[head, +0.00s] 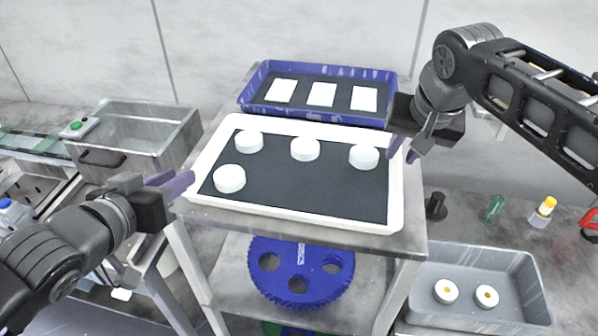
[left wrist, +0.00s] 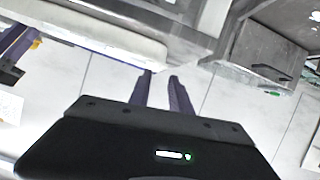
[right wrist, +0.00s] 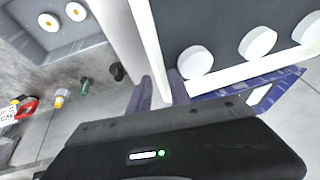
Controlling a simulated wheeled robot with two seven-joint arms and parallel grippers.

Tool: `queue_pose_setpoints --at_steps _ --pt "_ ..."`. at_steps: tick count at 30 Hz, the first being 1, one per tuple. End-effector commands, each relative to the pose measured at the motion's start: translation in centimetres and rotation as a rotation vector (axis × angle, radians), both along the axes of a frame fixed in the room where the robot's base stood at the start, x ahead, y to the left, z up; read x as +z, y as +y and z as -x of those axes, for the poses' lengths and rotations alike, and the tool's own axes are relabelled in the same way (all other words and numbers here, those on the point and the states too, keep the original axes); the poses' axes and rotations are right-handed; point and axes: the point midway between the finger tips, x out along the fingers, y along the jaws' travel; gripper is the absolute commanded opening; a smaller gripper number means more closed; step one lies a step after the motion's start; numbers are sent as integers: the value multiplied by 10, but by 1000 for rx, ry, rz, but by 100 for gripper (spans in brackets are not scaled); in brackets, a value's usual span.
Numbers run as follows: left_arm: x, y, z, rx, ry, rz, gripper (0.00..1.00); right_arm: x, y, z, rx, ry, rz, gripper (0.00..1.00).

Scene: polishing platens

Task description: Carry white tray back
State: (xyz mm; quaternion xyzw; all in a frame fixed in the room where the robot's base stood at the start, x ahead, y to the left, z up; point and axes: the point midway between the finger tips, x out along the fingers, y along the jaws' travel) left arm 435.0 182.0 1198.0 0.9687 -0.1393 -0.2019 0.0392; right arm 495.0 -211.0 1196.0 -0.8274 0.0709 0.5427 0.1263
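The white tray (head: 300,217) has a dark floor and lies flat on the grey stand. Several white round pucks stand on it, one (head: 229,179) at its front left. My left gripper (head: 176,184) is just left of the tray's left rim with nothing between its slightly parted fingers; they also show in the left wrist view (left wrist: 161,76), below the tray (left wrist: 95,32). My right gripper (head: 403,152) is at the tray's right rim. In the right wrist view its parted fingers (right wrist: 162,82) appear on either side of the white rim (right wrist: 149,40); contact is unclear.
A blue tray (head: 318,115) with white square plates stands behind the white tray. A blue toothed disc (head: 301,272) lies on the shelf below. A metal basin (head: 140,135) stands at left. A grey bin (head: 478,290) with two white round pieces and small bottles (head: 542,212) are at right.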

Motion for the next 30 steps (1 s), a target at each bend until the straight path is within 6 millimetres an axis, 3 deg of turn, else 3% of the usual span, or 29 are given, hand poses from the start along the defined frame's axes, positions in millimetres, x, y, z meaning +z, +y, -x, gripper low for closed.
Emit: queue_pose_setpoints --at_steps 6,12,30 --pt "0 0 0 0 0 0 24 33 0 14 1 -4 -2 24" --pt "0 0 0 0 0 0 24 54 -1 24 2 -2 -1 24" --pt "0 0 0 0 0 0 24 56 -1 25 0 0 0 24"
